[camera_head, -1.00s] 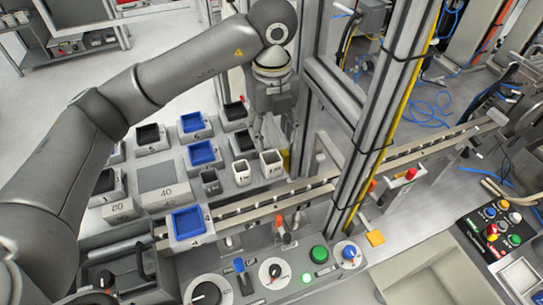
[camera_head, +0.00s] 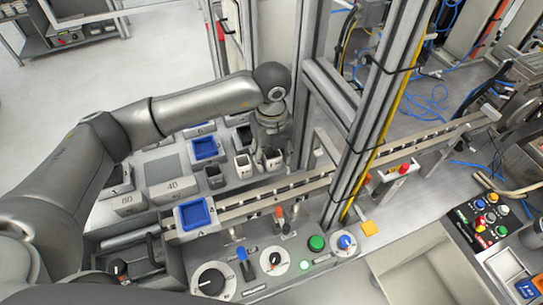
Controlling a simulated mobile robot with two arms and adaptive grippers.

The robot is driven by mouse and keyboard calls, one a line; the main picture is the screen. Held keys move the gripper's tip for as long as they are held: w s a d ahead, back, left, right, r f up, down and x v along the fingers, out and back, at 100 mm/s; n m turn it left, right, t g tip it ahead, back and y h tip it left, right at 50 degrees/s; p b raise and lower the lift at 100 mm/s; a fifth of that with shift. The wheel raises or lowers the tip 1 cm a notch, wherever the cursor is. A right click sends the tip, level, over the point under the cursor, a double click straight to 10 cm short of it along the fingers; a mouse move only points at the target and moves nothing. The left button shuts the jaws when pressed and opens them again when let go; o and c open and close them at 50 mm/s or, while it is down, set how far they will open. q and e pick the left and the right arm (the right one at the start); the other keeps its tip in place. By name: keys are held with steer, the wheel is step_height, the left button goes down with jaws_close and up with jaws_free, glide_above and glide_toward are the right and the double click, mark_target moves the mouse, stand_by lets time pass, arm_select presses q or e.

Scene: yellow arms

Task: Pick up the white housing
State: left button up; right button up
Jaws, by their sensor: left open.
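Two small white housings with dark openings stand upright on the grey worktable in the head view. One white housing (camera_head: 243,167) stands left of my gripper; the other white housing (camera_head: 270,160) is just below the gripper in the picture. My left gripper (camera_head: 271,142) points down and is open, close to the right-hand housing. Its fingertips are small and partly blend with the background, so I cannot tell whether they touch that housing. My right gripper is not in view.
A dark grey housing (camera_head: 214,177) stands left of the white ones. A blue tray (camera_head: 204,148) is behind, and another blue tray (camera_head: 195,214) sits on the conveyor (camera_head: 290,193). A metal frame post (camera_head: 375,120) rises right of my gripper. A control panel (camera_head: 300,258) is in front.

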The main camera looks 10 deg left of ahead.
arm_select(q)
steer(key=c, duration=0.8)
steer(key=shift+o, duration=0.2)
steer(key=shift+r, duration=0.1)
